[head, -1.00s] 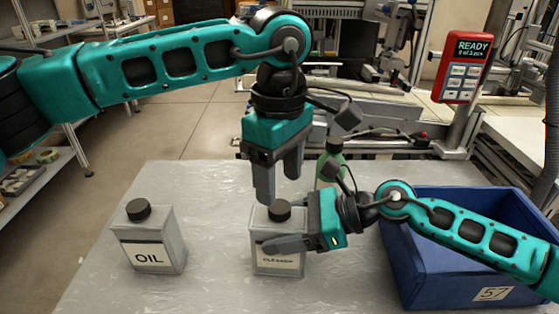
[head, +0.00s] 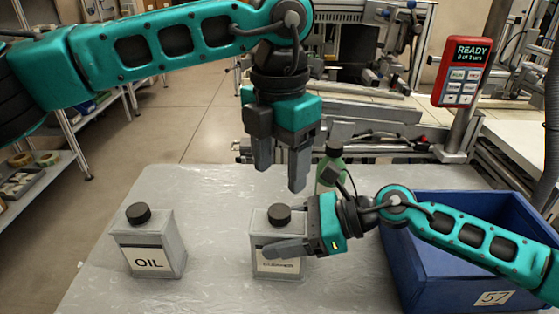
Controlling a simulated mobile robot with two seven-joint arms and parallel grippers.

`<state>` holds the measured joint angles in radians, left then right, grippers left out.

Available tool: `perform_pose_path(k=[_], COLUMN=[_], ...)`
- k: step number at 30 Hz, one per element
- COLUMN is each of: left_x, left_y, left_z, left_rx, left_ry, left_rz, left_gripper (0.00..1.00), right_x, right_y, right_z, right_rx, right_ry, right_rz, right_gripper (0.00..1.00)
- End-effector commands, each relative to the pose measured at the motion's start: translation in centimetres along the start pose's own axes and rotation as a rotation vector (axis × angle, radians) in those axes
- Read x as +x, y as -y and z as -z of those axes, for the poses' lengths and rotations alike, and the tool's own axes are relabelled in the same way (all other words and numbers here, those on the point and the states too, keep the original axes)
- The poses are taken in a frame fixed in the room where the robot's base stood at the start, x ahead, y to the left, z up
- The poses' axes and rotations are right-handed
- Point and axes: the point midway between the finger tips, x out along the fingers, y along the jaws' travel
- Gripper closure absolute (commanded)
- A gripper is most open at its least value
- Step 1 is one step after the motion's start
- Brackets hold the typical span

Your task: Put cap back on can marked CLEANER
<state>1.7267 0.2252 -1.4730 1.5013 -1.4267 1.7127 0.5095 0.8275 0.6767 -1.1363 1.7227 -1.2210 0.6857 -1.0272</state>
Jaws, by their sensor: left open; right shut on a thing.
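The grey can marked CLEANER (head: 263,223) stands upright on the table, its label partly hidden by my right gripper's finger. A black cap (head: 280,215) sits on its top; I cannot tell how tightly it is seated. My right gripper (head: 287,248) is shut on the can's body from the right side. My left gripper (head: 281,175) is open and empty, pointing down above the can, its fingertips apart from the cap. A second grey can marked OIL (head: 149,262), with a black cap (head: 138,213), stands to the left.
A blue crate (head: 405,285) marked 57 stands at the right, under my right arm. A green bottle (head: 331,168) stands behind the CLEANER can. A red keypad device (head: 462,72) reading READY is at the upper right. The table (head: 215,200) is clear between the cans.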

Motion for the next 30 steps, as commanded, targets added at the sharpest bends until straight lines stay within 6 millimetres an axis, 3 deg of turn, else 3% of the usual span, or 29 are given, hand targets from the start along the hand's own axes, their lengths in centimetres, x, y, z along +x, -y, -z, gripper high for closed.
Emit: perform_pose_path(k=[11, 24, 30], left_x=[0.4, 6.5, 7.9], left_y=[0.0, 0.0, 0.0], left_z=[0.0, 0.0, 0.0], left_rx=[0.0, 0.001, 0.001], left_ry=[-0.001, -0.002, 0.001], left_rz=[0.0, 0.001, 0.0], left_gripper=[0.38, 0.38, 0.38], right_x=[0.0, 0.0, 0.0], right_y=[0.0, 0.0, 0.0], right_z=[0.0, 0.0, 0.0], right_rx=[0.0, 0.0, 0.0], right_ry=[-0.001, -0.001, -0.001], right_rz=[0.0, 0.0, 0.0], right_gripper=[1.0, 1.0, 1.0])
